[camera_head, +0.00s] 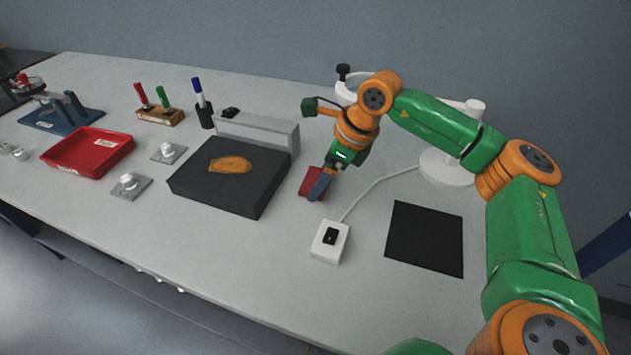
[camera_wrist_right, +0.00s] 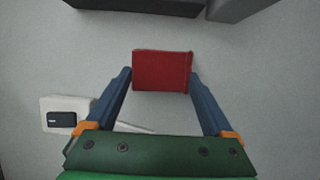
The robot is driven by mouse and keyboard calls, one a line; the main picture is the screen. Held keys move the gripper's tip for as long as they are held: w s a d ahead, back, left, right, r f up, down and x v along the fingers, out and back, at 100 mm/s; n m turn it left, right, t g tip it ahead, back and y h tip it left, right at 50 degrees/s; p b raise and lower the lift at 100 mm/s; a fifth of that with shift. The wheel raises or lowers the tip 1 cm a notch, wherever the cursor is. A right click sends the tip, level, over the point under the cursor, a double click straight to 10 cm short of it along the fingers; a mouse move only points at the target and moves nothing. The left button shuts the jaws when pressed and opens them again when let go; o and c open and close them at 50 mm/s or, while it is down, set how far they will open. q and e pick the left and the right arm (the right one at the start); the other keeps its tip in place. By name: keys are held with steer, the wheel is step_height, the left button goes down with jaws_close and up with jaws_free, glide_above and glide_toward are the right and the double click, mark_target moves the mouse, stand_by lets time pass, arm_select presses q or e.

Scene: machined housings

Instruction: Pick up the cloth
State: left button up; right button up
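A red, flat, folded-looking piece, apparently the cloth (camera_wrist_right: 162,72), lies on the grey table. It sits between the tips of my right gripper (camera_wrist_right: 159,76) in the wrist view, with a dark blue finger on each side. The fingers look spread about as wide as the piece; I cannot tell whether they touch it. In the head view the cloth (camera_head: 309,182) is partly hidden by my right gripper (camera_head: 318,186), right of the dark block. My left gripper is in no view.
A dark block (camera_head: 215,193) with an orange-brown piece (camera_head: 230,165) on it stands left of the gripper. A white switch box (camera_head: 330,241) with a cable is in front. A black mat (camera_head: 426,238) lies right. A red tray (camera_head: 72,164) is far left.

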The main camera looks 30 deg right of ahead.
steer(key=shift+w, duration=0.1)
steer(key=shift+c, duration=1.3)
steer(key=shift+r, duration=0.1)
step_height(320, 180, up, 3)
steer(key=shift+f+b, duration=0.2)
steer(key=shift+b, duration=0.1)
steer(key=s+a+r, duration=0.1)
steer(key=a+r, duration=0.9)
steer(key=a, duration=0.4)
steer(key=shift+s, duration=0.2)
